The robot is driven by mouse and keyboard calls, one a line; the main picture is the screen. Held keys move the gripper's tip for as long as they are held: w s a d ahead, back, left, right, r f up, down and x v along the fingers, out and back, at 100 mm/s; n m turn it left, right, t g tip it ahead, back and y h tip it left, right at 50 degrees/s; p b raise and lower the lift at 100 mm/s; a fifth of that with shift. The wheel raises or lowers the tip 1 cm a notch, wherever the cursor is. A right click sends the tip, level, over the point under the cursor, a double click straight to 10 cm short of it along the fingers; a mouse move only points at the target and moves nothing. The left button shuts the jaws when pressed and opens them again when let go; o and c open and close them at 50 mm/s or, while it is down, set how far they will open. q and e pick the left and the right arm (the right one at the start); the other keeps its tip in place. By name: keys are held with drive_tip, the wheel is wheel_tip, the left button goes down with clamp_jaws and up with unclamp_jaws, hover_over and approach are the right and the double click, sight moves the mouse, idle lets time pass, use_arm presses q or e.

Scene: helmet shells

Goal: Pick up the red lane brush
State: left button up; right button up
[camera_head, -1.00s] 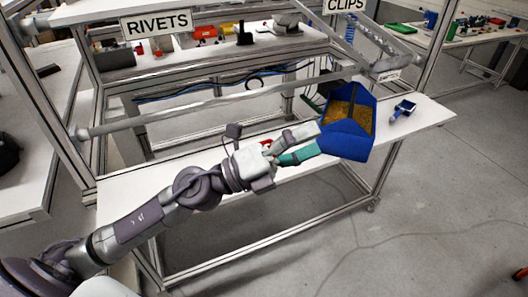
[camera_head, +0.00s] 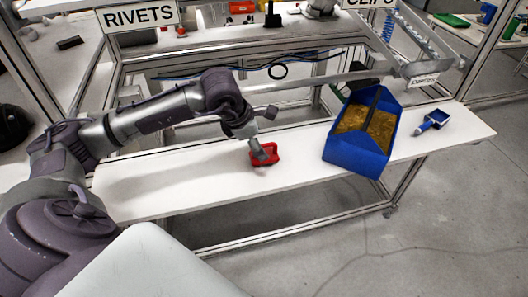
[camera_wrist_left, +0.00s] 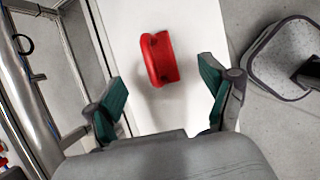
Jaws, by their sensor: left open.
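The red lane brush (camera_head: 265,154) lies on the white table, left of the blue bin. In the left wrist view the red lane brush (camera_wrist_left: 160,59) is a red, curved piece with a flat side, lying ahead of and between the fingers. My left gripper (camera_wrist_left: 162,80) is open, with its teal finger pads on either side and nothing between them. In the head view my left gripper (camera_head: 257,147) points down over the brush and hides part of it. My right gripper is not in view.
A blue bin (camera_head: 352,157) with brown granular contents stands right of the brush. A small blue scoop-like tool (camera_head: 432,121) lies farther right. A grey rail (camera_head: 310,81) runs behind the white table (camera_head: 215,178). The table's left part is clear.

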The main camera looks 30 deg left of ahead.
sight(271, 153)
use_arm(q)
drive_tip(key=shift+w+d+f, duration=0.25)
drive_tip(key=shift+w+f, duration=0.6)
drive_tip(key=shift+f, duration=0.2)
drive_tip(key=shift+p+x, duration=1)
drive_tip(key=shift+p, duration=0.15)
drive_tip(key=x, duration=0.2)
drive_tip(key=shift+w+f+p, duration=0.25)
drive_tip(key=shift+w+p, duration=0.05)
drive_tip(key=shift+p, duration=0.1)
drive_tip(key=shift+w+d+f, duration=0.1)
drive_tip(key=shift+w+f, duration=0.05)
drive_tip(key=shift+f, duration=0.25)
drive_tip(key=shift+c, duration=0.2)
drive_tip(key=c, duration=1.4)
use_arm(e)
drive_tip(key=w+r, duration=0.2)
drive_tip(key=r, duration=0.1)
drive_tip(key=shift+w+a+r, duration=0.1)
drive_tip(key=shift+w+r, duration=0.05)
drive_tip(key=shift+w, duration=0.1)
